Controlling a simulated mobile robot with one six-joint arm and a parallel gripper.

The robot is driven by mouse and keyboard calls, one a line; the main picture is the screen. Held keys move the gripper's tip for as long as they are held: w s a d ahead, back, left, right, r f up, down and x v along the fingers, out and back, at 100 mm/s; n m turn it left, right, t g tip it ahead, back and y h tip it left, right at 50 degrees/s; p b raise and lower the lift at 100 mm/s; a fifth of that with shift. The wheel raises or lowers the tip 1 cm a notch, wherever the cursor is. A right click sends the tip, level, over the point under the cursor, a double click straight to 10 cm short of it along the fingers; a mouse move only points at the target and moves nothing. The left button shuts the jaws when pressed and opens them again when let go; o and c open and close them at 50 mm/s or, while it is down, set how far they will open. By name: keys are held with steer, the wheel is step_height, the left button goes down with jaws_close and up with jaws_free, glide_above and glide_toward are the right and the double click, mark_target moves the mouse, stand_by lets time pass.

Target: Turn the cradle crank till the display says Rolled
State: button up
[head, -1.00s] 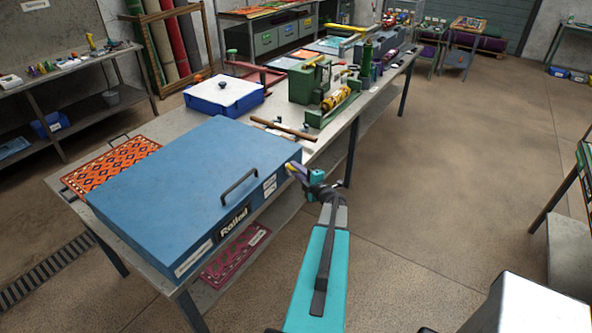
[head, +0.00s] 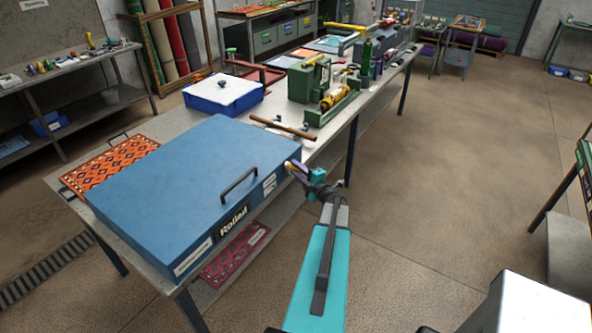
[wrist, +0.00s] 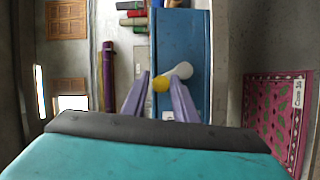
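A large blue box (head: 170,175) lies along the front of the long bench. A black display plate (head: 233,218) on its near side reads Rolled. At the box's right end, a small yellow and whitish piece, apparently the crank's grip, shows at my fingertips; in the wrist view its yellow part (wrist: 160,80) lies between the tips. My gripper (head: 296,168) has purple fingers (wrist: 161,76) on either side of it. Whether they touch or press on it I cannot tell. The rest of the crank is hidden by the gripper and box end.
A black handle (head: 240,183) stands up near the box's near edge. A patterned orange rug (head: 108,165) lies at its left. Further along the bench are a blue-and-white box (head: 222,95) and a green machine (head: 310,80). Open floor (head: 450,150) lies to the right.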

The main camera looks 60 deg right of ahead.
steer(key=b+v, duration=0.4)
steer(key=v, duration=0.9)
steer(key=shift+b, duration=0.4)
steer(key=shift+s, duration=0.1)
